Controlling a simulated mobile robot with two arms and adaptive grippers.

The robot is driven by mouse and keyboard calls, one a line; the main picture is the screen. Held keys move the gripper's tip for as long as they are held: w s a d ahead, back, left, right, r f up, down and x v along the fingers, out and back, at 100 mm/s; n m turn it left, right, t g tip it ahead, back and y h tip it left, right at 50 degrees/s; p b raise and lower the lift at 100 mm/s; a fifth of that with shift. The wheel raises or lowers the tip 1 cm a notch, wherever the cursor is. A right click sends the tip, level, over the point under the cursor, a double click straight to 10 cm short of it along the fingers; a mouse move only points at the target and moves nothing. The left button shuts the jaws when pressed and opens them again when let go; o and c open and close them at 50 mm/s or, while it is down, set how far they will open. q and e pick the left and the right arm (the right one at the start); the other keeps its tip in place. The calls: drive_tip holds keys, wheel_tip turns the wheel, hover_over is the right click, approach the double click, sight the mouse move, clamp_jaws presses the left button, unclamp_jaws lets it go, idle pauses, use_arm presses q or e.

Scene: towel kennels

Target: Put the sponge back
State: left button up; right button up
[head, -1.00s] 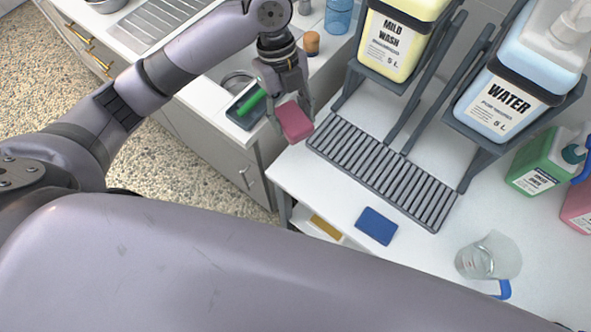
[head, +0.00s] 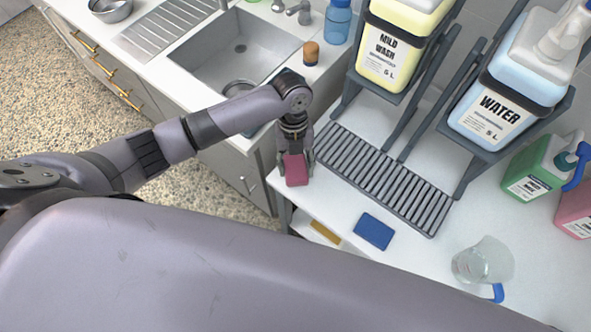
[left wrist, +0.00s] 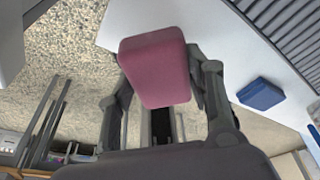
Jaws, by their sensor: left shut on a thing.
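A pink block-shaped sponge (head: 296,170) is gripped between the fingers of my left gripper (head: 295,158). In the head view it shows over the left corner of the white table, beside the grey slatted rack. I cannot tell its exact height above the surface. In the left wrist view the sponge (left wrist: 155,65) sits between the two fingers (left wrist: 163,90). A blue rectangular pad (head: 374,231) lies flat on the table, apart from the gripper; it also shows in the left wrist view (left wrist: 261,94). My right gripper is not in view.
The slatted rack (head: 385,178) lies under the mild wash (head: 388,58) and water (head: 499,112) containers. A clear jug (head: 484,262) and a green bottle (head: 535,172) stand at right. A yellow item (head: 326,232) sits below the table's edge. A sink (head: 238,47) is at the back.

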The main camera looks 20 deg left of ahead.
sight(296, 173)
use_arm(q)
wheel_tip(296, 173, down, 5)
drive_tip(key=shift+r, duration=0.15)
drive_tip(key=shift+f, duration=0.2)
drive_tip(key=o, duration=1)
drive_tip(key=shift+r, duration=0.25)
drive_tip(key=b+v, duration=0.1)
drive_tip(key=v, duration=0.9)
drive_tip(key=shift+w+a+r, duration=0.1)
drive_tip(key=shift+w+r, duration=0.05)
drive_tip(key=shift+r, duration=0.05)
drive_tip(key=shift+w+r, duration=0.1)
drive_tip(key=shift+r, duration=0.6)
